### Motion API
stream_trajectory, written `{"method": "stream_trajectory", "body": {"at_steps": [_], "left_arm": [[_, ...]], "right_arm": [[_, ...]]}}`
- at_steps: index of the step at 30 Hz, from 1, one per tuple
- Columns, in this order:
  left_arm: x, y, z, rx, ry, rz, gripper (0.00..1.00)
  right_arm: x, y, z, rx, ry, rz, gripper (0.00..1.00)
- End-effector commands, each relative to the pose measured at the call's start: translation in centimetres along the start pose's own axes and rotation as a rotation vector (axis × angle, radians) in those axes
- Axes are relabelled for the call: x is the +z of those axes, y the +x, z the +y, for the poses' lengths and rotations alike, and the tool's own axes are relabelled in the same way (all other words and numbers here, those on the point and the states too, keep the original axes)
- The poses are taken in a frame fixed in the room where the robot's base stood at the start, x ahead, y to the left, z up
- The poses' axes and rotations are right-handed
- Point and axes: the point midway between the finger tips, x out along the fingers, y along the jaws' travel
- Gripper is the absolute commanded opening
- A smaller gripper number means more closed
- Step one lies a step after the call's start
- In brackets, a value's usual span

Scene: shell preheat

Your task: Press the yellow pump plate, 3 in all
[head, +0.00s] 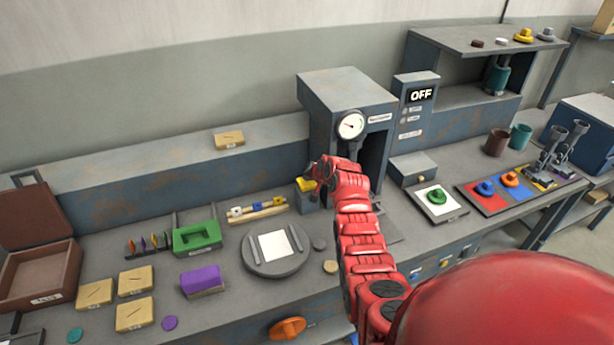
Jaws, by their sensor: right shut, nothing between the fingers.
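The yellow pump plate (306,185) sits on top of a small grey-blue block (309,202) at the front left of the tall grey machine. My right gripper (316,174) is shut and empty, at the upper right edge of the plate. It covers part of the plate, so I cannot tell whether the two touch or whether the plate is pressed down. The machine has a round white gauge (351,125) above my gripper. A panel to its right reads OFF (421,95). My left gripper is not in view.
Left of the pump block are a rack with small coloured blocks (258,209), a green frame (197,236) and a grey round turntable (276,270). A purple block (202,280) stands in front of the frame. Right of the machine is a white pad with a green knob (438,197).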

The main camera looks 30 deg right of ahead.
Motion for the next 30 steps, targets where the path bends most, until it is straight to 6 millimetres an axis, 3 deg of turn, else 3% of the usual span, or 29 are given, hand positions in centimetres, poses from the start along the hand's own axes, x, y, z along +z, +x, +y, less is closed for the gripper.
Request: {"method": "stream_trajectory", "body": {"at_steps": [18, 30], "left_arm": [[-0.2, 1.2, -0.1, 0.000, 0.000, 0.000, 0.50], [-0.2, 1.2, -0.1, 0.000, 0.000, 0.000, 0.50]], "right_arm": [[-1.9, -2.5, -1.9, 0.000, 0.000, 0.000, 0.00], [-2.0, -2.7, -2.0, 0.000, 0.000, 0.000, 0.00]]}}
